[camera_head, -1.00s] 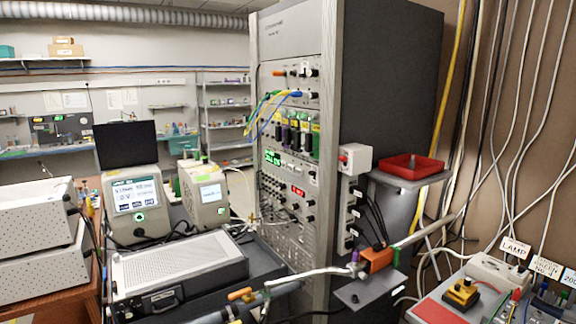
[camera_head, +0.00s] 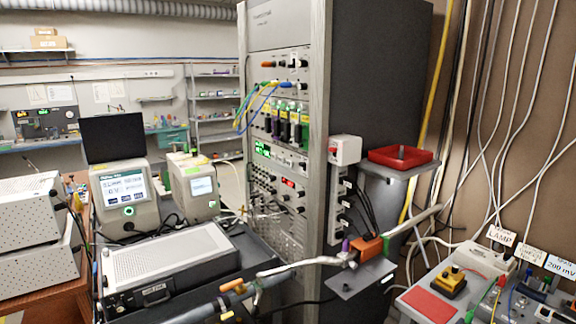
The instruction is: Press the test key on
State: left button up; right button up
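No part is clearly labelled as the test key. A yellow block with a dark knob (camera_head: 453,281) sits on a board (camera_head: 411,308) at the lower right, beside a red pad (camera_head: 430,305); I cannot tell whether it is the key. White cards stand behind it; one reads LAMP (camera_head: 501,235) and another reads 200 mV (camera_head: 561,268). The board's right part and front are cut off by the picture edge. Neither of my grippers shows in the head view.
A tall instrument rack (camera_head: 318,130) stands in the middle. A red tray (camera_head: 402,157) rests on a shelf at its side. A metal pipe with an orange block (camera_head: 372,247) crosses in front of the rack. Display instruments (camera_head: 125,197) stand at left. Loose cables hang along the right wall.

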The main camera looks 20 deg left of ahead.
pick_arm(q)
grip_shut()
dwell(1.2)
